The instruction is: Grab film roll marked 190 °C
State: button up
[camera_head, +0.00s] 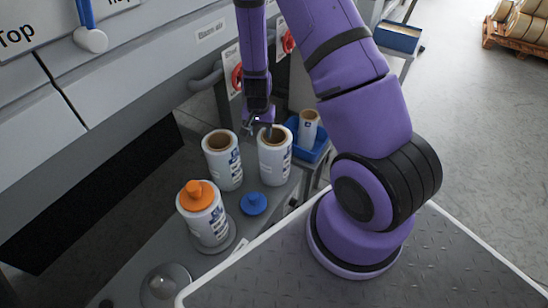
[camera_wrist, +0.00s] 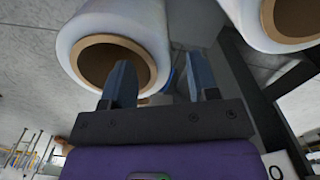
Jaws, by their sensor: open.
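Two white film rolls with brown cores stand upright on the grey ledge: a left roll (camera_head: 223,162) and a right roll (camera_head: 274,160). A third roll (camera_head: 203,222) at the front has an orange plug in its top. A smaller roll (camera_head: 308,130) stands in a blue bin. The label print is too small to read, so I cannot tell which is 190 °C. My gripper (camera_head: 258,130) is open at the top of the right roll. In the wrist view one finger overlaps a roll's core opening (camera_wrist: 112,62) and the other lies outside its wall; contact is unclear.
A blue cap (camera_head: 253,204) lies on the ledge between the rolls. The blue bin (camera_head: 318,152) sits right behind them. A clear dome (camera_head: 166,284) is at the front. The machine's grey panel (camera_head: 130,75) overhangs at left. Another roll's end (camera_wrist: 298,14) is close by in the wrist view.

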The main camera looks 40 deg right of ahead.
jog(key=shift+d+f, duration=0.1)
jog(key=shift+f, duration=2.45)
grip_shut()
jog(key=shift+w, duration=0.1)
